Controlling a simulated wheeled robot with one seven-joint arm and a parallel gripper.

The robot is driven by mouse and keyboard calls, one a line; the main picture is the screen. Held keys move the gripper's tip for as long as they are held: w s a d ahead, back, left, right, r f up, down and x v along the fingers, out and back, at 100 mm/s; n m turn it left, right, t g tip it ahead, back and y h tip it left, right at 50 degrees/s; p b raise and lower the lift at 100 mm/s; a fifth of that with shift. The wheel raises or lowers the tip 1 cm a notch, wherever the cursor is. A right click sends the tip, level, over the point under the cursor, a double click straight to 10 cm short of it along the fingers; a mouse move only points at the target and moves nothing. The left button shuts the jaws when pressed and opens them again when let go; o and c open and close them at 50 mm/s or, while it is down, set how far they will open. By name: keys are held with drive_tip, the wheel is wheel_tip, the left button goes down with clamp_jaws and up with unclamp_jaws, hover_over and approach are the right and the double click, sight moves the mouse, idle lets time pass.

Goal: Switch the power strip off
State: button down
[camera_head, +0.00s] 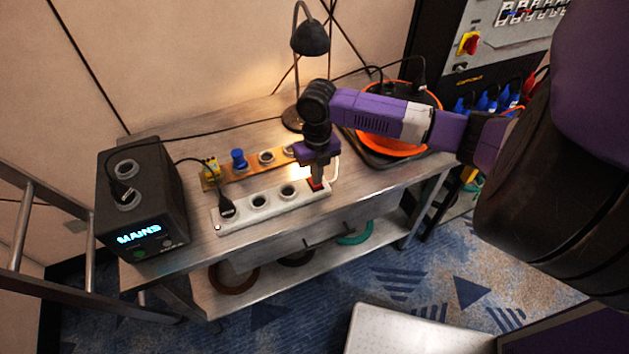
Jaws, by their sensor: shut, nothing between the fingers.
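My gripper is shut and empty, pointing down right over the switch. I cannot tell whether its fingertips touch the switch, or which way the switch is tipped.
A black box with a lit MAINS display (139,234) stands at the left. Behind the strip lies a wooden socket board (230,177) with yellow and blue plugs. A black lamp (309,40) and an orange bowl (430,97) stand further back. A metal ladder (22,225) is far left.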

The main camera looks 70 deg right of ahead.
drive_tip(key=shift+f+b, duration=0.5)
drive_tip(key=shift+f, duration=0.25)
drive_tip(key=shift+r, duration=0.15)
drive_tip(key=shift+r+p, duration=2.65)
drive_tip(key=shift+r, duration=0.8)
